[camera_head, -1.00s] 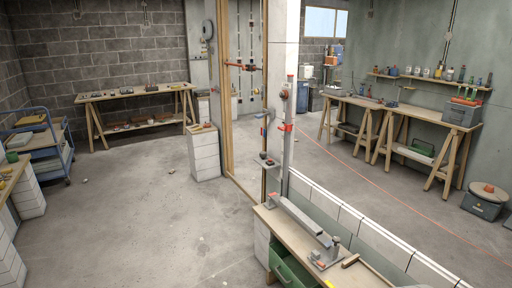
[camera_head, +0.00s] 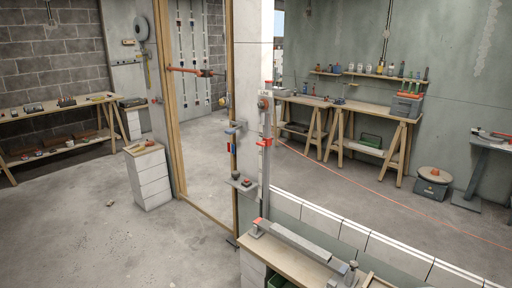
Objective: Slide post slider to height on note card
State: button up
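A grey upright post (camera_head: 267,170) stands at the back end of the near workbench, beside the wooden door frame. A red piece (camera_head: 264,142) sits around or against the post at about mid-height; it looks like the slider, but it is too small to be sure. A round grey-and-red fitting (camera_head: 264,103) is near the post's top. I cannot make out a note card or any height mark. My gripper is not in view.
The near workbench (camera_head: 285,257) carries a long grey bar (camera_head: 300,241).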

aim_at(267, 142)
jog(key=i+j+z, duration=0.15)
jog(key=j, duration=0.2)
jog(key=i+j+z, duration=0.1)
jog(key=j, duration=0.25)
jog(key=i+j+z, duration=0.25)
jog(key=i+j, duration=0.15)
jog(key=j, duration=0.35)
jog(key=i+j+z, duration=0.15)
jog(key=j, duration=0.25)
jog(key=i+j+z, duration=0.15)
jog(key=j, duration=0.2)
jog(key=i+j+z, duration=0.1)
jog(key=j, duration=0.3)
jog(key=i+j+z, duration=0.15)
jog(key=j, duration=0.25)
jog(key=i+j+z, duration=0.15)
jog(key=j, duration=0.25)
jog(key=i+j+z, duration=0.15)
jog(key=j, duration=0.3)
jog(key=i+j, duration=0.5)
jog(key=i+z, duration=0.05)
